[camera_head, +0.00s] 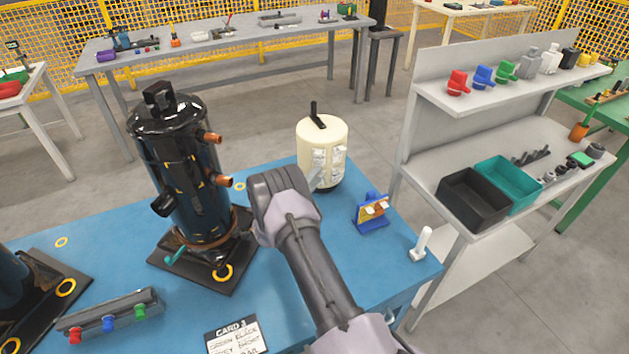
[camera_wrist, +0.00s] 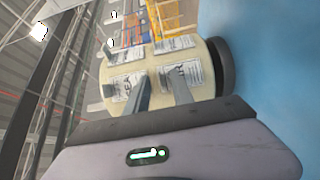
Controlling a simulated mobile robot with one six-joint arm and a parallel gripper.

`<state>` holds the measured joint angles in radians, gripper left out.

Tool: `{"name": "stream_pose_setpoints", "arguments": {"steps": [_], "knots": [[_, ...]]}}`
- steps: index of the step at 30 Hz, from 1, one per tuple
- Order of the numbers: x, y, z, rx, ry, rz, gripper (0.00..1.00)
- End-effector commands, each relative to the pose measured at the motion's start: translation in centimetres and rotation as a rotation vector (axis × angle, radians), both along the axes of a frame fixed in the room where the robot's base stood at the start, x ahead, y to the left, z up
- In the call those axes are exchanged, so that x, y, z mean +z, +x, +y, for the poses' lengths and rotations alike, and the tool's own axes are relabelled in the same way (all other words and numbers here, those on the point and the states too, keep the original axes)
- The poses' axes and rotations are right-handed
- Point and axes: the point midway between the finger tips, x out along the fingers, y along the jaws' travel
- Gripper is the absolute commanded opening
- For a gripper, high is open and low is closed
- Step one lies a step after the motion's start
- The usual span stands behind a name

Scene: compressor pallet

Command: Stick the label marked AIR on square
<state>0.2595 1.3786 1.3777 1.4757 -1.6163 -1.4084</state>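A cream drum (camera_head: 320,150) with a black top handle stands on the blue table, with white labels on its side. In the wrist view the drum (camera_wrist: 155,62) fills the middle. One label (camera_wrist: 187,77) shows letters that look like "IR", its start hidden by my right finger. Another label (camera_wrist: 124,88), ending in "EA", is partly behind my left finger. My gripper (camera_wrist: 155,78) points at the drum's labelled side, its fingers apart, with nothing seen between them. Whether they touch the drum, I cannot tell. No square can be made out clearly.
A tall black compressor (camera_head: 185,165) with copper ports stands left of my arm. A blue stand (camera_head: 371,212) and a white post (camera_head: 421,244) are to the right. A grey rack (camera_head: 112,313) with coloured knobs and a written card (camera_head: 236,338) lie in front.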

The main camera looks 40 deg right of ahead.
Motion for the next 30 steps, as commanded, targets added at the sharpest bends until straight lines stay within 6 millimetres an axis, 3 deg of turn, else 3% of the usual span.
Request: {"name": "stream_pose_setpoints", "arguments": {"steps": [7,11,12,30], "knots": [[0.06,0.05,-0.07,0.000,0.000,0.000,0.27],[0.05,0.04,-0.06,0.000,0.000,0.000,0.01],[0.05,0.04,-0.05,0.000,0.000,0.000,0.00],[0.04,0.04,-0.03,0.000,0.000,0.000,0.00]]}}
